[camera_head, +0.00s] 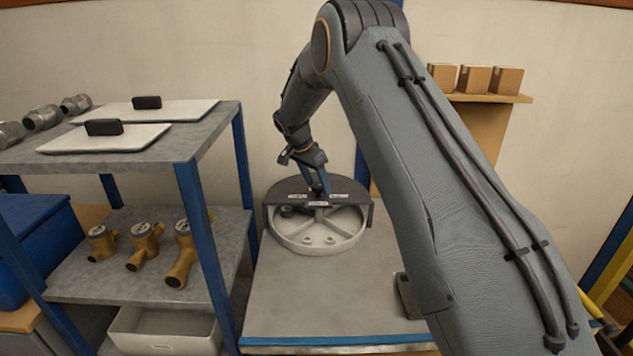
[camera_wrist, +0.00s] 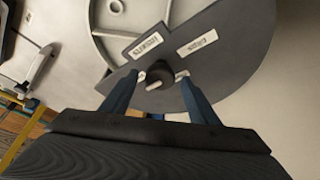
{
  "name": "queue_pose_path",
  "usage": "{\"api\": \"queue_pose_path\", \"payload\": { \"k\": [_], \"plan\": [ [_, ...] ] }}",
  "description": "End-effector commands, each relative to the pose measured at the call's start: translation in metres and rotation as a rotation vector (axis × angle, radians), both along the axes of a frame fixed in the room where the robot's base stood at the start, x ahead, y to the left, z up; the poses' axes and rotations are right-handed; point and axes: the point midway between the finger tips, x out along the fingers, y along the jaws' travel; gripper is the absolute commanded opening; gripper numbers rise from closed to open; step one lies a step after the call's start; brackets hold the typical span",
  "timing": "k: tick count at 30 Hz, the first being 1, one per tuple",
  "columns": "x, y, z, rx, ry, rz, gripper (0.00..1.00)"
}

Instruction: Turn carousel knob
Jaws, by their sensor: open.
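The carousel (camera_head: 318,236) is a round, pale tray with a dark grey half cover (camera_head: 350,187) bearing white labels. It stands on the grey bench in the head view. In the wrist view the dark cover (camera_wrist: 240,60) fills the upper right. A small dark round knob (camera_wrist: 158,74) sits there beside two white labels. My gripper (camera_wrist: 155,92) is open, its two blue fingers on either side of the knob in the picture; I cannot tell whether they touch it. In the head view my gripper (camera_head: 318,182) points down over the cover, and the knob is hidden there.
A shelf (camera_head: 200,135) with blue posts stands on the left, carrying white plates, metal fittings and brass meters (camera_head: 145,240). Small boxes (camera_head: 473,79) sit on a wall shelf at the back right. The bench (camera_head: 310,290) in front of the carousel is largely clear.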

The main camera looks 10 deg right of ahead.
Motion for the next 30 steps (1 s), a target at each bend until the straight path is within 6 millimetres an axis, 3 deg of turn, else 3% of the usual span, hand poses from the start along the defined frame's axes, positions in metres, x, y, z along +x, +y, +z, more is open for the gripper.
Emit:
{"api": "queue_pose_path", "payload": {
  "k": [3,10,20,30],
  "plan": [
    [0.0,0.0,0.0,0.0,0.0,0.0,0.51],
    [-0.0001,0.0001,0.0001,0.0,0.0,0.0,0.14],
    [-0.0005,0.0,-0.0002,0.0,0.0,0.045,0.15],
    [-0.0017,-0.0013,-0.0009,0.001,-0.001,0.279,0.15]
  ]
}}
